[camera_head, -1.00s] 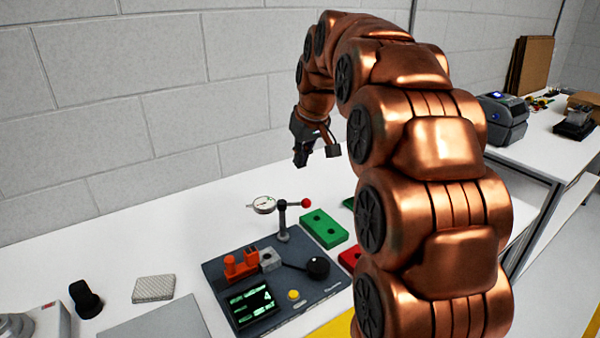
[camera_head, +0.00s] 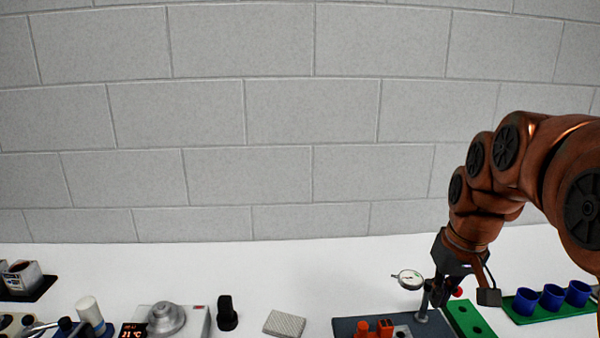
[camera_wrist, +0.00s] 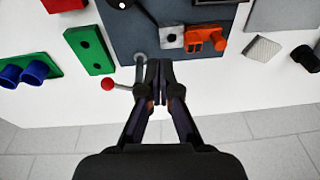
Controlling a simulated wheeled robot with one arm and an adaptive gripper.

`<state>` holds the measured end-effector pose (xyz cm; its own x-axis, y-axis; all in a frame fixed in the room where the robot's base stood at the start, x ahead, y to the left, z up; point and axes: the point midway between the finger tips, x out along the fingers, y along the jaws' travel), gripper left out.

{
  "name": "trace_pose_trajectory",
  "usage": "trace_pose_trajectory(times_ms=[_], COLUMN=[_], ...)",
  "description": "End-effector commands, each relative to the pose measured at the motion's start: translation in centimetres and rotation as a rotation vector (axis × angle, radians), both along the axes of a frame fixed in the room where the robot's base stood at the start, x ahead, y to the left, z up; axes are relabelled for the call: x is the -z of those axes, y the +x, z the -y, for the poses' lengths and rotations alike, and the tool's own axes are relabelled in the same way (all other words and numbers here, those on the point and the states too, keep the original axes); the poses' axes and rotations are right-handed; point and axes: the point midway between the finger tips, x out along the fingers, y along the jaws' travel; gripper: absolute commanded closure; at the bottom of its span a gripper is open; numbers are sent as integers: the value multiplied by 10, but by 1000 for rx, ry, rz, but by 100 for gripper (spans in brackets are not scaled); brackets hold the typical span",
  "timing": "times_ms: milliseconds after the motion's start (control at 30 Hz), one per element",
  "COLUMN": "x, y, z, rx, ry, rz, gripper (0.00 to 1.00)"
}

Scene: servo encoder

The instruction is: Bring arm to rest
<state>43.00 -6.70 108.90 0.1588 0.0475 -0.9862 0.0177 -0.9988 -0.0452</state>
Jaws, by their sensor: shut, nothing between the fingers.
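My copper-coloured arm comes in from the right in the head view, bent over the bench. My gripper (camera_head: 437,293) points down at its end, in front of or beside the dial gauge. In the wrist view my gripper (camera_wrist: 154,68) has its two dark fingers together with nothing between them. The dial gauge (camera_head: 409,279) has a round white face and sits on a dark stand. In the wrist view, a red-knobbed arm (camera_wrist: 108,84) shows left of the fingertips. I cannot tell whether the fingers touch the stand.
The dark fixture plate (camera_wrist: 196,20) holds an orange clamp (camera_wrist: 205,39). A green block (camera_wrist: 90,50) and blue cups (camera_head: 552,297) stand nearby. A grey ribbed block (camera_head: 284,324) and a black knob (camera_head: 227,313) lie left. The back wall (camera_head: 250,120) borders the white bench (camera_head: 260,265).

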Motion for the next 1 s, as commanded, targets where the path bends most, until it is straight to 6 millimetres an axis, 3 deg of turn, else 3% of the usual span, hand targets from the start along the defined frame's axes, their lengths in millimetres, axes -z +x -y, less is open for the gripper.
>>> trace_pose_trajectory(times_ms=[300,600,800,1000], x=[40,80,93,95], y=[-109,-207,-237,-240], z=[-48,-65,-67,-67], rx=[-4,3,9,11], ry=[-7,-35,-46,-48], rz=[-153,-276,-314,-318], gripper=[100,100,100,100])
